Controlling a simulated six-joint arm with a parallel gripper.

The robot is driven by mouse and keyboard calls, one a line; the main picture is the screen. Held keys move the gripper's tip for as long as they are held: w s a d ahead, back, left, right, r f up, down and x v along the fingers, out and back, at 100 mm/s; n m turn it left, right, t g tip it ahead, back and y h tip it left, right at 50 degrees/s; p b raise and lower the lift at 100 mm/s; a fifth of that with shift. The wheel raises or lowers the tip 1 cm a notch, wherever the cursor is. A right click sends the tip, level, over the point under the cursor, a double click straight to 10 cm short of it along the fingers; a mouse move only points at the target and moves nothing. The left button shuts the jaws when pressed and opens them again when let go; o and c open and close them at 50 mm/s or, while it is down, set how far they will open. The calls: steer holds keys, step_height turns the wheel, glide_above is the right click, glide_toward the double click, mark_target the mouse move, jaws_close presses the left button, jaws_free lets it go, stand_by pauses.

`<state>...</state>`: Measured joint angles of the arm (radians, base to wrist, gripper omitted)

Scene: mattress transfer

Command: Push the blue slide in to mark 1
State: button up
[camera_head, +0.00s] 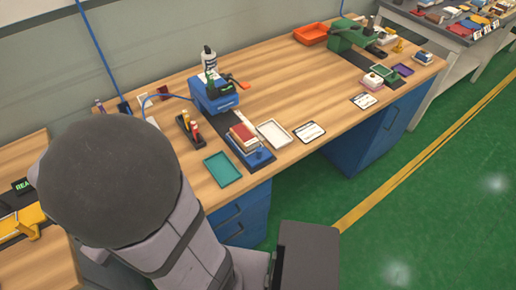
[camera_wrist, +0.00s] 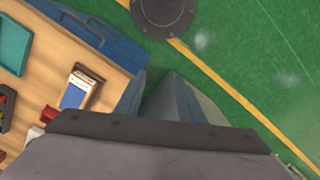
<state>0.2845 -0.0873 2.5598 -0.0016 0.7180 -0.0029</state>
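The blue slide (camera_head: 262,158) sits at the front end of a dark rail on the wooden bench, near the bench's front edge. A red and white block (camera_head: 243,137) rests on it. The blue press (camera_head: 214,95) stands at the rail's back end. Mark 1 is too small to make out. My arm fills the lower left of the head view, apart from the slide. My gripper (camera_wrist: 175,105) shows at the bottom of the wrist view, over the floor beside the bench; its fingertips are not clear. A small blue and white item (camera_wrist: 77,90) lies on the bench there; I cannot tell whether it is the slide.
A teal tray (camera_head: 222,169) lies left of the slide, a white tray (camera_head: 273,134) and a card (camera_head: 309,132) right of it. A black holder (camera_head: 190,129) stands behind the teal tray. A green machine (camera_head: 352,36) and an orange tray (camera_head: 311,33) stand farther right. The mid-bench is clear.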

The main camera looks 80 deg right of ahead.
steer(key=s+d+f+m+g+y+p, duration=0.1)
steer(key=s+d+f+m, duration=0.1)
steer(key=s+d+m, duration=0.4)
steer(key=m+t+p, duration=0.2)
steer(key=m, duration=0.4)
glide_toward(259, 149)
steer(key=a+f, duration=0.8)
steer(key=shift+w+a, duration=0.15)
steer(key=shift+a, duration=0.1)
steer(key=d+r+n, duration=0.1)
steer(key=d, duration=0.1)
steer(key=d+r+n+h, duration=0.1)
steer(key=d+r, duration=0.1)
steer(key=d, duration=0.1)
steer(key=d+r+n, duration=0.1)
steer(key=d, duration=0.2)
steer(key=shift+r+n+h, duration=0.3)
steer(key=shift+n, duration=0.1)
steer(key=shift+r+n, duration=0.2)
steer(key=shift+n, duration=0.6)
steer(key=n, duration=0.3)
steer(key=shift+a, duration=0.35)
steer(key=shift+f, duration=0.1)
steer(key=shift+f+p, duration=1.15)
steer(key=shift+f, duration=2.45)
